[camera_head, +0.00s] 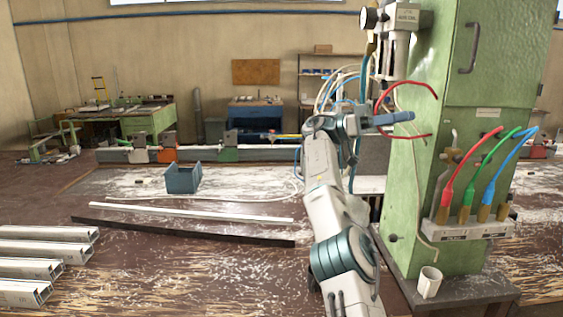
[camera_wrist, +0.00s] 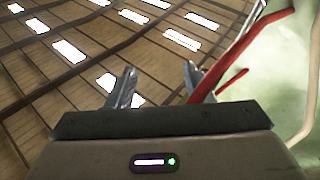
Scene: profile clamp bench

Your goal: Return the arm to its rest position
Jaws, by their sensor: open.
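My arm rises from the bottom of the head view, in front of the bench and just left of the green cabinet (camera_head: 470,180). Its wrist is bent near the cabinet's left side, and in this view I cannot make out the fingers clearly. In the wrist view my gripper (camera_wrist: 159,82) is open, with two metal fingers apart and nothing between them. That view looks up at the wooden ceiling with bright skylights. A red hose (camera_wrist: 240,48) passes close by the right finger; I cannot tell whether they touch. It also loops beside my wrist in the head view (camera_head: 408,86).
Red, green and blue hoses (camera_head: 492,175) plug into the cabinet's front. A white mug (camera_head: 429,282) stands at its foot. Metal profiles (camera_head: 40,268) lie at lower left.

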